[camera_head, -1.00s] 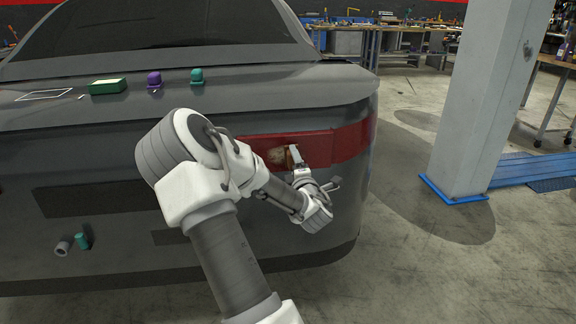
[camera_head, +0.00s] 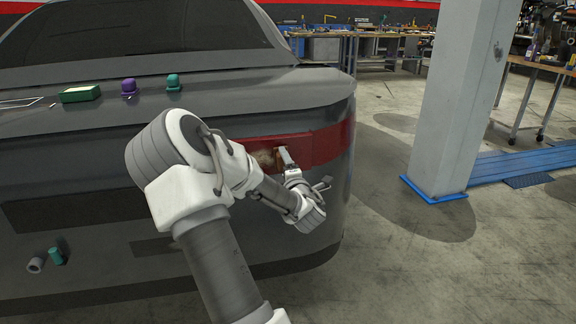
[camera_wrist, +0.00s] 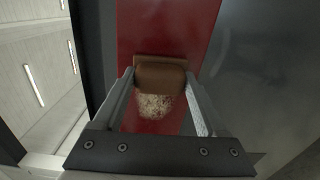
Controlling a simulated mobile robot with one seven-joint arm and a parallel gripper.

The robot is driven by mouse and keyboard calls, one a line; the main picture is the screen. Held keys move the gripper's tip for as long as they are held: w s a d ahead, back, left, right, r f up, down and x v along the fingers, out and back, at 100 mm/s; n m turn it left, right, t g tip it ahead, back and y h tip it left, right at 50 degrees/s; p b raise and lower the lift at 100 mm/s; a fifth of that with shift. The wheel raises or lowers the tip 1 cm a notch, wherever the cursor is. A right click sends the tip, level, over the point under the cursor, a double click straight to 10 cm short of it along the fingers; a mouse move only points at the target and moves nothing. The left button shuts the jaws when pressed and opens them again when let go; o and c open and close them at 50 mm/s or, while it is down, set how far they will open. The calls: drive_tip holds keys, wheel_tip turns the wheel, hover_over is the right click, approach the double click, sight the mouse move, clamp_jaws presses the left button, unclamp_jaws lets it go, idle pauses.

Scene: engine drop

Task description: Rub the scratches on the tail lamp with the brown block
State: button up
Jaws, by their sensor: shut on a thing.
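The red tail lamp (camera_head: 322,146) is set in the rear corner of the grey car, and it fills the middle of the wrist view (camera_wrist: 168,30). A pale scratched patch (camera_wrist: 154,106) shows on the lamp, just below the brown block in the wrist view; it also shows left of my gripper in the head view (camera_head: 264,158). My gripper (camera_wrist: 160,84) is shut on the brown block (camera_wrist: 160,74) and holds it at the lamp, beside and partly over the patch's edge. I cannot tell whether the block touches the lamp.
A green box (camera_head: 80,93), a purple object (camera_head: 129,87) and a teal object (camera_head: 173,82) stand on the car's trunk lid. A white pillar (camera_head: 470,90) stands to the right. Open floor lies between the car and the pillar.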

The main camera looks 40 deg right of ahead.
drive_tip(key=shift+w+a, duration=0.5)
drive_tip(key=shift+a, duration=0.4)
drive_tip(key=shift+w+a, duration=0.55)
drive_tip(key=shift+a, duration=0.3)
drive_tip(key=shift+w+a, duration=0.5)
drive_tip(key=shift+a, duration=0.4)
drive_tip(key=shift+s+d+r+b, duration=0.2)
drive_tip(key=shift+d+b, duration=0.2)
drive_tip(key=shift+s+d+r+b, duration=0.2)
drive_tip(key=shift+d+b, duration=0.15)
drive_tip(key=shift+d, duration=0.05)
drive_tip(key=shift+s+d, duration=0.4)
drive_tip(key=shift+d, duration=0.25)
drive_tip(key=shift+s+d, duration=0.35)
drive_tip(key=shift+d, duration=0.3)
drive_tip(key=shift+s+d, duration=0.4)
drive_tip(key=shift+d, duration=0.25)
drive_tip(key=shift+s+d, duration=0.15)
drive_tip(key=shift+d, duration=0.1)
drive_tip(key=shift+c, duration=0.6)
drive_tip(key=shift+s+d, duration=0.2)
drive_tip(key=shift+d, duration=0.1)
drive_tip(key=shift+f, duration=0.1)
